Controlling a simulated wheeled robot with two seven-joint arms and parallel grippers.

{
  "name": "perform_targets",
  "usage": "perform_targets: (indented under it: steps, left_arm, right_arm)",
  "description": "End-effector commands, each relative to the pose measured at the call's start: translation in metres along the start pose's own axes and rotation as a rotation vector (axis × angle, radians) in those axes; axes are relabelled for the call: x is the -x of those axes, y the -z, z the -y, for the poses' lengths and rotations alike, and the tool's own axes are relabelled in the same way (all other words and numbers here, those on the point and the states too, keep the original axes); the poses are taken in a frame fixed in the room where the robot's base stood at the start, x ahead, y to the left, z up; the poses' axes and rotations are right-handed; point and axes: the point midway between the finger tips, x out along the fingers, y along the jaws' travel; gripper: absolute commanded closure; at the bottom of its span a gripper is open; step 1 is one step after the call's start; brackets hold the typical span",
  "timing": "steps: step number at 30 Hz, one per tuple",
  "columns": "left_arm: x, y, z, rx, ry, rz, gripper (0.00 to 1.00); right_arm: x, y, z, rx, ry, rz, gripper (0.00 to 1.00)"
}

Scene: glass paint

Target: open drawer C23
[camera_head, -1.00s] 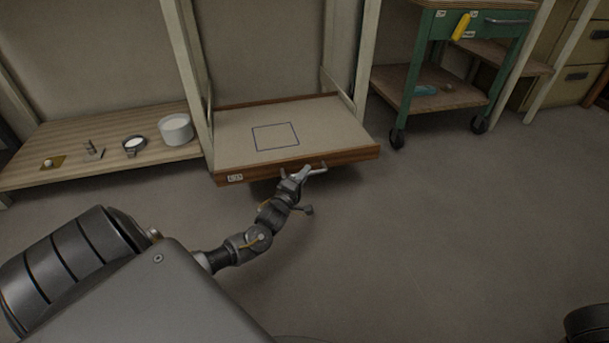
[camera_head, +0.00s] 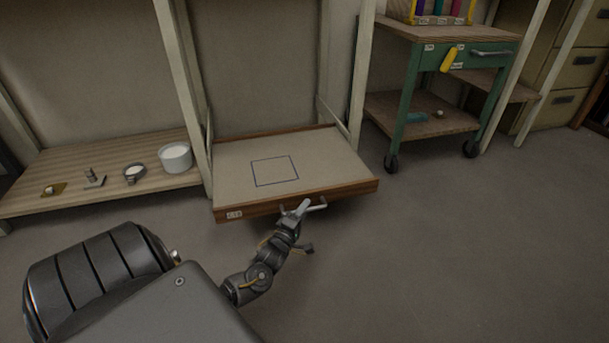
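A wide, shallow wooden drawer or tray (camera_head: 225,172) sticks out low between two pale posts. A blue square outline marks its flat grey surface. A metal bar handle (camera_head: 319,205) is on the front edge. My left gripper (camera_head: 299,209) is at this handle and overlaps its left part. The fingers are too small to tell whether they are closed around the bar. My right gripper is not in view.
A low wooden shelf (camera_head: 80,155) at left holds a white pot (camera_head: 175,157), a dark-rimmed round dish (camera_head: 134,174) and small metal items. A green wheeled cart (camera_head: 408,90) with its own drawer handle (camera_head: 491,52) stands at right. Floor at right front is clear.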

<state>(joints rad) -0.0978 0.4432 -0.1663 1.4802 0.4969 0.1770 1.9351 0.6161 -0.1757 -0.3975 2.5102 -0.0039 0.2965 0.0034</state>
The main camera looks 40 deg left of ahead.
Motion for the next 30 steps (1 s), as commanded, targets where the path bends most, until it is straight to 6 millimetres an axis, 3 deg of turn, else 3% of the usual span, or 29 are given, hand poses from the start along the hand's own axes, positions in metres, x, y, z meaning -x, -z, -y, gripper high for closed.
perform_targets:
  steps: [8, 21, 30]
  left_arm:
    - [0.007, 0.000, -0.002, 0.001, 0.002, -0.001, 0.66]
    - [0.087, 0.000, -0.003, 0.002, 0.003, -0.001, 0.66]
    - [0.108, 0.000, 0.000, 0.000, 0.000, 0.000, 0.66]
  right_arm:
    - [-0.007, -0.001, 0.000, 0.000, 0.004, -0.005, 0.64]
    - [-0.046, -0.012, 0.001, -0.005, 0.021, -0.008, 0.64]
    - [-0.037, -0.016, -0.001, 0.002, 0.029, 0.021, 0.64]
